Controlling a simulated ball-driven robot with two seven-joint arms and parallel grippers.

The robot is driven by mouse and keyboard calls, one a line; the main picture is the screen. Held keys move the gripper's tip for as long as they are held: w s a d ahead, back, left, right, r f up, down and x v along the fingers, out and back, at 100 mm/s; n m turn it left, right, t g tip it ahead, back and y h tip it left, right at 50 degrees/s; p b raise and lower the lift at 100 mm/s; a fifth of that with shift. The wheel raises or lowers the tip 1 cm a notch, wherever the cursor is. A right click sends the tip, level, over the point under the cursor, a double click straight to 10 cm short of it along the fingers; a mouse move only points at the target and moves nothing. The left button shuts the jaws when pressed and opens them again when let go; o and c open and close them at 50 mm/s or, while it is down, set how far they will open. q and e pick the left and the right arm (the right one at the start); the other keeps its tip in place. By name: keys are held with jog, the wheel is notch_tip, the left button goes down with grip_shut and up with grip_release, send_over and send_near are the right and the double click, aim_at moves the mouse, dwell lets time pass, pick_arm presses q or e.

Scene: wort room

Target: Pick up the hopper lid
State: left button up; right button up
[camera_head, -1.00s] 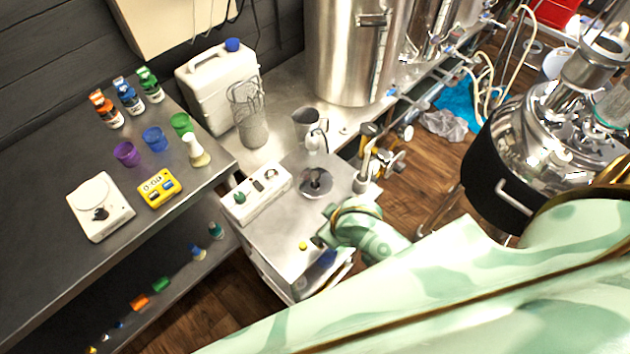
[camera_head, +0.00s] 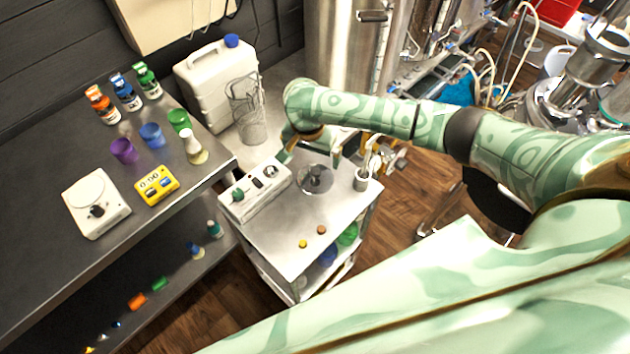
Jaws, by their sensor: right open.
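A round lid with a dark knob (camera_head: 315,180), which I take for the hopper lid, lies on the steel top of a cart (camera_head: 280,222). My right gripper (camera_head: 310,160) is just beyond the lid in the camera_head view, its two fingers spread wide and nothing between them. The lid's disc shows almost fully and appears apart from the fingers; I cannot tell the height of the gripper above it. My left gripper is not in view.
A white control box (camera_head: 255,192) sits left of the lid and a steel cup with tools (camera_head: 362,180) right of it. A wire basket (camera_head: 248,110) and a white jug (camera_head: 215,80) stand behind. The front of the cart top is clear except for small yellow and brown pieces.

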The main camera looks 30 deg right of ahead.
aim_at(315, 171)
jog(key=f+b, duration=0.1)
jog(key=f, duration=0.1)
jog(key=f+b, duration=0.1)
jog(key=f, duration=0.2)
jog(key=f+b, duration=0.1)
jog(key=f, duration=0.1)
jog(key=shift+w+d+f, duration=0.15)
jog(key=shift+w+d, duration=0.2)
jog(key=shift+w, duration=0.05)
jog(key=f+b, duration=0.2)
jog(key=f, duration=0.1)
jog(key=d+f+b, duration=0.1)
jog(key=f, duration=0.1)
jog(key=shift+w+f+b, duration=0.1)
jog(key=shift+w+b, duration=0.2)
jog(key=shift+r, duration=0.2)
jog(key=c, duration=0.7)
